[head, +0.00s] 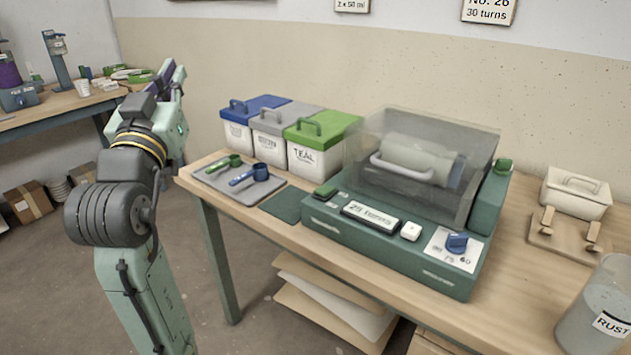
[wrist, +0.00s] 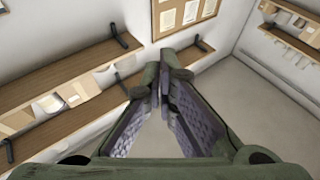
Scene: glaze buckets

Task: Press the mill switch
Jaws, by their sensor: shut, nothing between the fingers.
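The mill (head: 390,245) is a dark green machine on the wooden table, with a clear cover over a pale roller (head: 415,160). Its front panel carries a green rocker-like piece (head: 325,191), a display reading about 24 turns (head: 370,217), a white button (head: 411,231) and a blue knob (head: 457,243) on a marked dial. A green piece (head: 503,166) sits on its right side. I cannot tell for sure which one is the switch. My gripper (head: 174,72) is raised left of the table, far from the mill; the wrist view shows its fingers (wrist: 166,78) shut and empty.
Blue-lidded (head: 238,132), grey-lidded (head: 270,140) and green-lidded (head: 315,160) buckets stand left of the mill. Two scoops lie on a grey tray (head: 215,188) before them. A cream container (head: 577,192) and a RUST jar (head: 598,315) stand right. Shelves (wrist: 75,60) fill the wrist view's left.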

